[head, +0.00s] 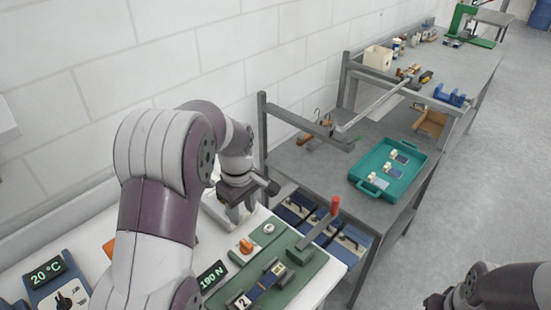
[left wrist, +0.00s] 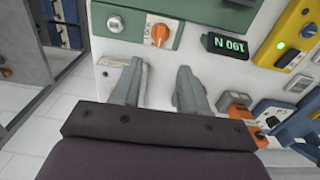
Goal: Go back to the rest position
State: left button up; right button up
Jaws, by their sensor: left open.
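My left gripper (head: 240,205) hangs over the white bench, beside the green fixture (head: 270,262), near the wall side. In the left wrist view its two grey fingers (left wrist: 160,88) are apart with nothing between them but the white bench surface. The purple left arm fills the left middle of the head view. My right arm (head: 500,287) shows only in the bottom right corner, over the floor; its dark end is cut off by the frame, and its jaws cannot be made out.
The green fixture carries an orange knob and a red-handled lever (head: 320,222). A teal tray (head: 415,176) sits on the grey table beyond. Blue bins (head: 295,208) lie between. Floor at right is clear.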

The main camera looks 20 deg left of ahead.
pick_arm(q)
jog(key=s+d+f+m+t, duration=0.1)
jog(key=s+d+m, duration=0.7)
jog(key=s+m, duration=0.5)
jog(key=shift+s+d+m, duration=0.15)
jog(key=shift+s+m, duration=0.15)
jog(key=shift+m, duration=0.1)
jog(key=shift+f, duration=0.1)
